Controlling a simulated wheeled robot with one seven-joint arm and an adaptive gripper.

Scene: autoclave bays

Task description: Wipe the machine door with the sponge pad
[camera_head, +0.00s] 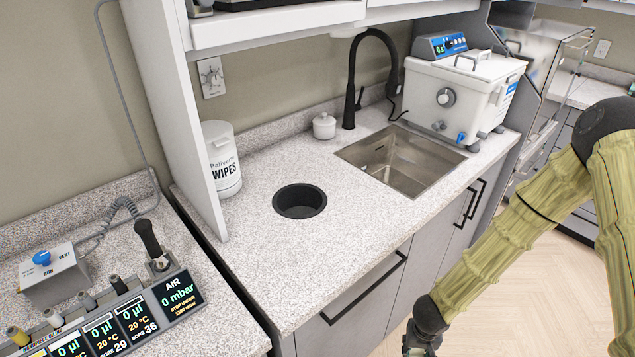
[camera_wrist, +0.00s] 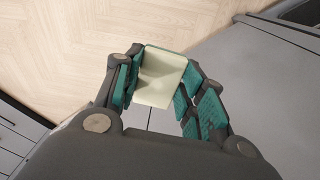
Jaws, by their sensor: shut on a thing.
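The sponge pad (camera_wrist: 160,77) is a flat cream block, seen in the wrist view between the teal-padded fingers of my gripper (camera_wrist: 163,84). My gripper is shut on it and holds it above the wood floor, beside a grey surface. In the head view only the upper part of my gripper (camera_head: 421,347) shows at the bottom edge, in front of the cabinets; the pad is out of that picture. A shiny steel and clear panel (camera_head: 540,62) stands at the upper right, past the white bath unit. I cannot tell if it is the machine door.
The speckled counter (camera_head: 325,240) holds a wipes tub (camera_head: 222,160), a black round bin opening (camera_head: 300,201), a sink (camera_head: 400,160) with a black tap (camera_head: 350,85), and a white bath unit (camera_head: 460,90). Cabinet handles (camera_head: 365,290) stick out. Floor (camera_head: 520,260) is open at right.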

